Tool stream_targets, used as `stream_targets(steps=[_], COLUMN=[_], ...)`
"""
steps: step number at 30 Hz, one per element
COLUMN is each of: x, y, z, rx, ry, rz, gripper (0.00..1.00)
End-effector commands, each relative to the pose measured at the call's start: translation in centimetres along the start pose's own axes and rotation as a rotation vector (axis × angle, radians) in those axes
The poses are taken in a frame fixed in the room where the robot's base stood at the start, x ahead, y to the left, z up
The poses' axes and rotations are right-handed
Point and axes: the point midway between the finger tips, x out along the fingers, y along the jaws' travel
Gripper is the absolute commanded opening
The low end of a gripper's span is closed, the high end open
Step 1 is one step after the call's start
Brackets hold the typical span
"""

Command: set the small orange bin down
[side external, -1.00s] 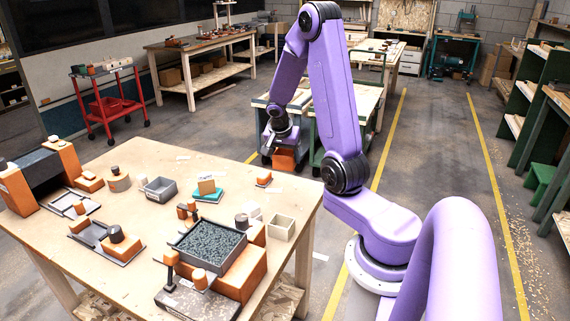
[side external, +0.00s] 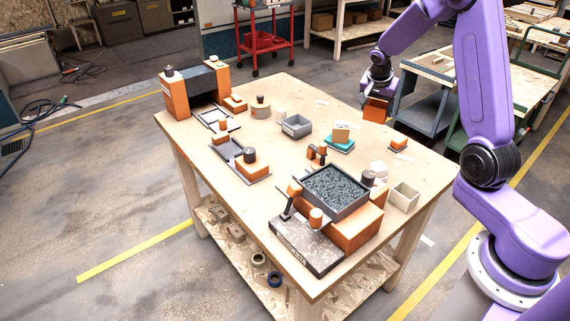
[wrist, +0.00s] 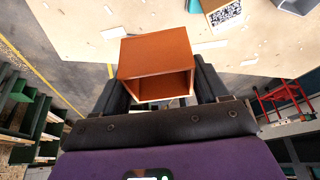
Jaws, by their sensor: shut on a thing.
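The small orange bin (side external: 376,109) is held in my gripper (side external: 377,92) above the far right edge of the wooden table (side external: 290,92). In the wrist view the bin (wrist: 155,54) sits between the two dark fingers of my gripper (wrist: 160,92), with its open side facing the camera. The inside that shows looks empty. The bin appears clear of the tabletop, though its exact height is hard to tell.
Near the bin are a teal block with a tan block on it (side external: 341,140), a small orange piece (side external: 398,144) and a grey bin (side external: 296,126). A gravel-filled tray (side external: 335,188) and a pale open box (side external: 404,196) stand nearer the front. Bare tabletop lies between the far edge and these.

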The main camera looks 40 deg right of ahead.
Motion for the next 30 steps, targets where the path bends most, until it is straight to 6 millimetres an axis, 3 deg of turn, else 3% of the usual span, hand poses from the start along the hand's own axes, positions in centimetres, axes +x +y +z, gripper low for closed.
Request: stream_targets(steps=[1, 6, 12, 15, 19, 24, 30], x=[0.1, 0.2, 0.1, -0.1, -0.3, -0.1, 2.8], y=[-2.5, -9.6, -16.9, -19.5, -21.8, -23.1, -23.2], z=[1.0, 4.5, 9.9, 12.5, 15.1, 16.8, 18.2], rx=[-0.037, -0.141, -0.256, -0.300, -0.345, -0.370, -0.373], ry=[-0.001, -0.001, -0.003, -0.005, -0.006, -0.008, -0.009], rz=[-0.014, -0.058, -0.109, -0.127, -0.147, -0.157, -0.155], gripper=[0.44, 0.44, 0.44, 0.44, 0.44, 0.44, 0.44])
